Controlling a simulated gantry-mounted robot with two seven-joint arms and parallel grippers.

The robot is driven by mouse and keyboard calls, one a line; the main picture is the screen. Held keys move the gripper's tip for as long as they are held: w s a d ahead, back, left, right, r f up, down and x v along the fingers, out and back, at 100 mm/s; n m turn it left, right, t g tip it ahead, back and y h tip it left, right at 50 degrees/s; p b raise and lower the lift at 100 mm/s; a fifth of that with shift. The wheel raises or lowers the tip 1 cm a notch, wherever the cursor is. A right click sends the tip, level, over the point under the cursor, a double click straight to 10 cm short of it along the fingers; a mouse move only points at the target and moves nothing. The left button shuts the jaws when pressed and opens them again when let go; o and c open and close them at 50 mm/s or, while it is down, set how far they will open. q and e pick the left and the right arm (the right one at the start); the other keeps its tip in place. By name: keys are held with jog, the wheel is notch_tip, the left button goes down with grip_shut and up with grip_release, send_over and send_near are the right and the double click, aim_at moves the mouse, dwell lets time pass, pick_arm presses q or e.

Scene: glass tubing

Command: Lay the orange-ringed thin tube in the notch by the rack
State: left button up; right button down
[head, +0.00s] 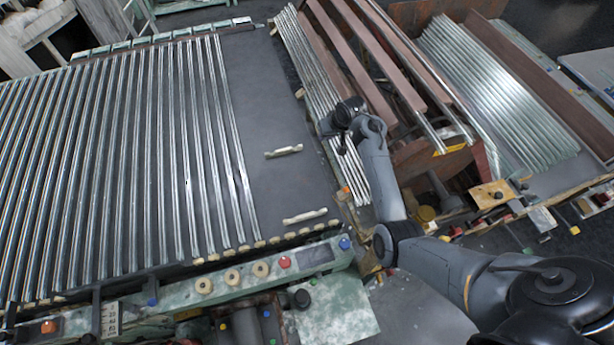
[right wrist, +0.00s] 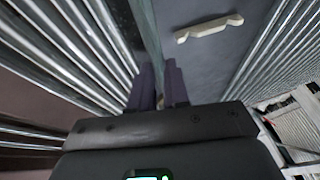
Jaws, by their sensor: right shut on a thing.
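My right gripper (head: 327,123) is over the bundle of thin glass tubes (head: 310,75), beside the right edge of the dark tabletop. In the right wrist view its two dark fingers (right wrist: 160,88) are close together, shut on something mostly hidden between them. I cannot make out an orange ring on it. Two pale notched holders lie on the bare dark top, a far one (head: 283,151) and a near one (head: 305,216). Both look empty. One holder shows ahead of the fingers in the right wrist view (right wrist: 209,28). My left gripper is out of view.
A rack of long glass tubes (head: 120,150) fills the left table. Brown beams (head: 350,55) and another tube bed (head: 495,90) lie to the right. Knobs line the green front rail (head: 220,285). The dark top around the holders (head: 265,90) is clear.

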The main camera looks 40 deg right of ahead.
jog(key=s+a+f, duration=0.1)
jog(key=a+f, duration=0.1)
jog(key=a, duration=0.1)
jog(key=a+f+p, duration=0.1)
jog(key=a+f, duration=0.1)
jog(key=a, duration=0.1)
jog(key=s+a+f+p, duration=0.1)
jog(key=a+f, duration=0.1)
jog(key=a, duration=0.2)
jog(key=shift+s+f, duration=0.1)
jog(key=shift+s, duration=0.2)
jog(key=shift+a+f, duration=0.1)
jog(key=shift+f, duration=1.95)
jog(key=shift+f, duration=0.1)
jog(key=shift+f, duration=0.25)
jog(key=c, duration=1.1)
grip_release()
